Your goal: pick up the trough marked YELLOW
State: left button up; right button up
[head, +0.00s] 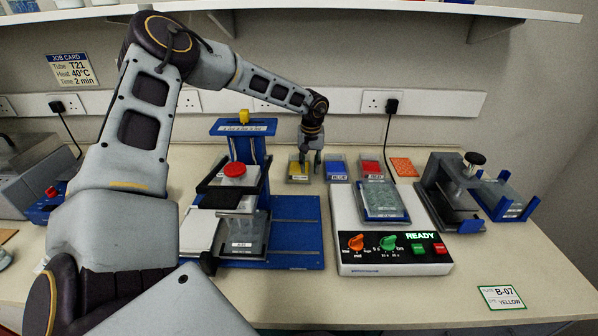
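The trough marked YELLOW (298,178) is a small clear box with yellow contents. It stands at the back of the bench, left of the BLUE trough (337,174) and the RED trough (370,172). My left gripper (311,161) points down at the right edge of the YELLOW trough, near the gap to the BLUE one. Its fingers look apart, with nothing seen held between them. They hide part of the trough's upper right side; whether they touch it is unclear. My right gripper is not in view.
A blue stand with a red knob (234,170) is left of the troughs. A white heater block (395,247) reading READY stands in front of them. An orange patterned pad (404,167) lies right of RED. The front right bench is mostly clear.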

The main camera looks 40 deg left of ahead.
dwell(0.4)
pick_arm(q)
grip_shut()
jog(key=shift+r, duration=0.1)
notch_tip(320, 180, up, 8)
jog(key=shift+r, duration=0.95)
jog(key=shift+r, duration=0.15)
dwell(0.5)
jog(key=shift+r+p, duration=1.05)
jog(key=shift+r, duration=0.3)
